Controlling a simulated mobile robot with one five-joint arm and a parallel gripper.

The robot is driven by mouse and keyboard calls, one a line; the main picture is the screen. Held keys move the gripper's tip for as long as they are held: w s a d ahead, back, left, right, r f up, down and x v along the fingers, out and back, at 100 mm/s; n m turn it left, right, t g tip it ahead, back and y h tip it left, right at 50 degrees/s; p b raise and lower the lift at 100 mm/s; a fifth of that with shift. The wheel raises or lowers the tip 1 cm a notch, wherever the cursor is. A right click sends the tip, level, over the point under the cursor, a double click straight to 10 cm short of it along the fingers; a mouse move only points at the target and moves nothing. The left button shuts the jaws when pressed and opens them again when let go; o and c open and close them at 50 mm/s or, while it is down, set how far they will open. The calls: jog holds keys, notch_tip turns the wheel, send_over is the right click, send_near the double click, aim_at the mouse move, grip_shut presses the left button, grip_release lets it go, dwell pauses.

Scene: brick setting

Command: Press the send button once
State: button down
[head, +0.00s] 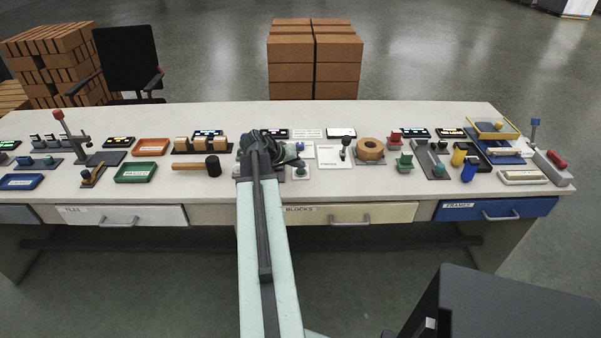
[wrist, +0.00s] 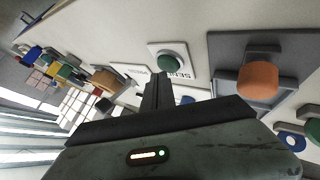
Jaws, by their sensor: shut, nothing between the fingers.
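The send button (wrist: 171,62) is a round green cap on a white square base. It lies in the upper middle of the wrist view, with an upside-down label that appears to read SEND beside it. In the head view a small green button on a pale base (head: 300,173) shows just right of my arm's end. My gripper (wrist: 156,78) is shut and empty. Its fingertips appear just left of and below the button in the wrist view. They look apart from the cap, but their height above it is hard to judge. In the head view my wrist hides the fingertips.
An orange-brown round piece (wrist: 260,80) sits in a grey holder right of the button in the wrist view. A mallet (head: 196,166) lies left of my arm. A white panel with a black-knobbed lever (head: 345,147) and a wooden ring (head: 370,149) stand to the right.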

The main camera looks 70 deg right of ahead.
aim_at(299, 171)
jog(key=shift+f+b, duration=0.45)
jog(key=shift+b, duration=0.05)
dwell(0.4)
jog(key=shift+r+p, duration=0.85)
jog(key=shift+p, duration=0.05)
notch_tip(299, 171, up, 5)
jog(key=p, duration=0.5)
jog(key=shift+r, duration=0.1)
dwell(0.4)
